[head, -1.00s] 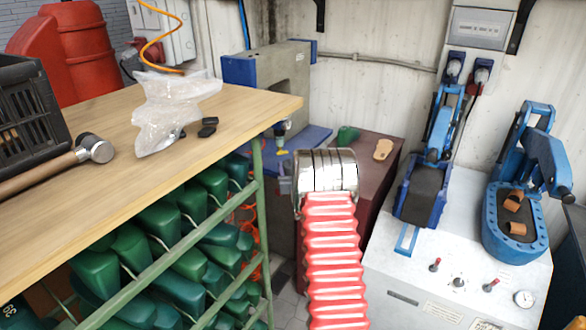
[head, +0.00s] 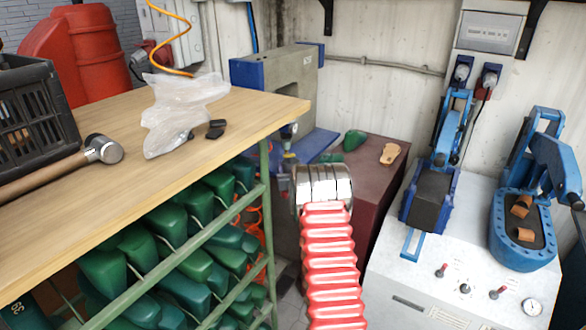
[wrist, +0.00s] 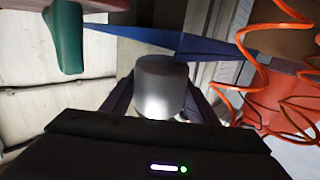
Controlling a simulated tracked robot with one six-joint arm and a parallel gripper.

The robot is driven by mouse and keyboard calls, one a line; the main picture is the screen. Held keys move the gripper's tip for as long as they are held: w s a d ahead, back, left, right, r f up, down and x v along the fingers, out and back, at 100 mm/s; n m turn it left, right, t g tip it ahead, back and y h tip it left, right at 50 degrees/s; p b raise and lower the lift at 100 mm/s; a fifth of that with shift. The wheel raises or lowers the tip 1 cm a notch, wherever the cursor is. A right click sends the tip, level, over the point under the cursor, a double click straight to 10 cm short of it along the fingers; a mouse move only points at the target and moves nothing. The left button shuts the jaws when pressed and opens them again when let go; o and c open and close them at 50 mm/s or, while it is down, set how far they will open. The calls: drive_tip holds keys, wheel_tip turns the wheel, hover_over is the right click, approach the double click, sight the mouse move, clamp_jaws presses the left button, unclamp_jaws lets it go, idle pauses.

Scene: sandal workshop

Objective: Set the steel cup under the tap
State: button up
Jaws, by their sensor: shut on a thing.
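The steel cup (wrist: 162,82) shows in the wrist view as a shiny grey cylinder in the middle of the picture. My gripper (wrist: 160,98) has its two dark fingers on either side of the cup and is shut on it. The cup's lower part is hidden by the gripper body. In the head view, my red-sleeved arm reaches away from me, and its end hides the gripper and the cup. I cannot make out a tap in either view.
A wooden workbench (head: 225,112) with a hammer (head: 104,149), crate (head: 35,105) and plastic bag (head: 180,105) stands left, above green shoe lasts (head: 185,250). A blue-grey press (head: 275,85) and dark red cabinet (head: 375,185) are behind; a white machine (head: 400,262) is right. Orange hose (wrist: 255,70) coils nearby.

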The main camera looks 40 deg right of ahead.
sight(286, 162)
drive_tip(key=shift+w+d+f, duration=0.15)
drive_tip(key=shift+w+f, duration=0.05)
drive_tip(key=shift+w, duration=0.45)
drive_tip(key=shift+w+d+f, duration=0.1)
drive_tip(key=shift+w+f, duration=0.1)
drive_tip(key=shift+w, duration=0.5)
drive_tip(key=shift+w+d+f, duration=0.15)
drive_tip(key=shift+w+f, duration=0.05)
drive_tip(key=shift+w, duration=0.45)
drive_tip(key=shift+w+d+r, duration=0.1)
drive_tip(key=shift+w, duration=0.25)
drive_tip(key=shift+w+r, duration=0.15)
drive_tip(key=shift+w, duration=0.05)
drive_tip(key=shift+d+f, duration=0.1)
drive_tip(key=shift+f, duration=0.1)
drive_tip(key=o, duration=1.7)
drive_tip(key=shift+s, duration=0.1)
drive_tip(key=shift+f+v, duration=0.15)
drive_tip(key=shift+v, duration=2.55)
drive_tip(key=shift+f+v, duration=0.2)
drive_tip(key=shift+v, duration=2.5)
